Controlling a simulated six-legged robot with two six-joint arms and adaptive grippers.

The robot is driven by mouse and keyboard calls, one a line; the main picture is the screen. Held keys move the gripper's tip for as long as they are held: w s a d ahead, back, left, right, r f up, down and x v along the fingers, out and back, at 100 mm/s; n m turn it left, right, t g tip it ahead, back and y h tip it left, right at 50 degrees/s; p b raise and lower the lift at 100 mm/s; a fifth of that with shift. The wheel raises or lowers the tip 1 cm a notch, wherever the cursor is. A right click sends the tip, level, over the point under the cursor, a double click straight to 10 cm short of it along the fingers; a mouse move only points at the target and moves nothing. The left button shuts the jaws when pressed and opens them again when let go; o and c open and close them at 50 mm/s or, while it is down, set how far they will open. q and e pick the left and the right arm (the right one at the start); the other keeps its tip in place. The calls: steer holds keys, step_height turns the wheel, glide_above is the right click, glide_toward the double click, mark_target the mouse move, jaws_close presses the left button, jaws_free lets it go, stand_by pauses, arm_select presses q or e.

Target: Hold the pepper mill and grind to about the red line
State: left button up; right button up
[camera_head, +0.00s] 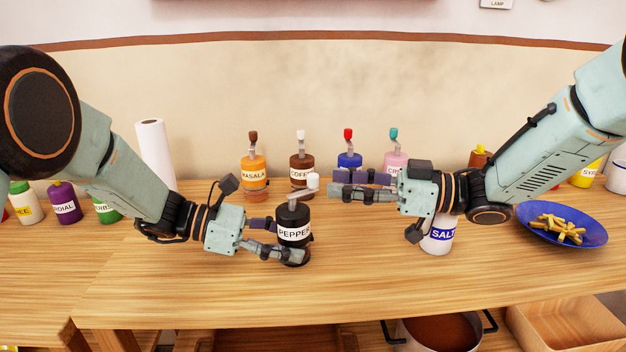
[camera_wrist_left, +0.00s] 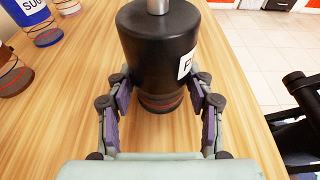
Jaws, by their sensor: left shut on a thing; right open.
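The black pepper mill (camera_head: 294,216) stands upright near the middle of the table, its PEPPER label facing me. My left gripper (camera_head: 284,240) is shut around its lower body from the left. In the left wrist view the fingers (camera_wrist_left: 161,92) press on both sides of the mill (camera_wrist_left: 158,45), above its lower part with reddish rings (camera_wrist_left: 160,103). The ground pepper level is too hard to tell. A grey crank with a white knob (camera_head: 312,181) tops the mill. My right gripper (camera_head: 332,184) is open, its fingertips close to the knob's right side; contact cannot be told.
Masala (camera_head: 253,175), coffee (camera_head: 301,172) and other crank mills stand behind. The salt mill (camera_head: 439,238) stands under my right arm. A blue plate of fries (camera_head: 590,232) is at right. The front of the table is clear; a pot (camera_head: 440,335) is below.

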mark_target(312, 189)
steer(key=x, duration=0.5)
steer(key=shift+a, duration=0.4)
jaws_close()
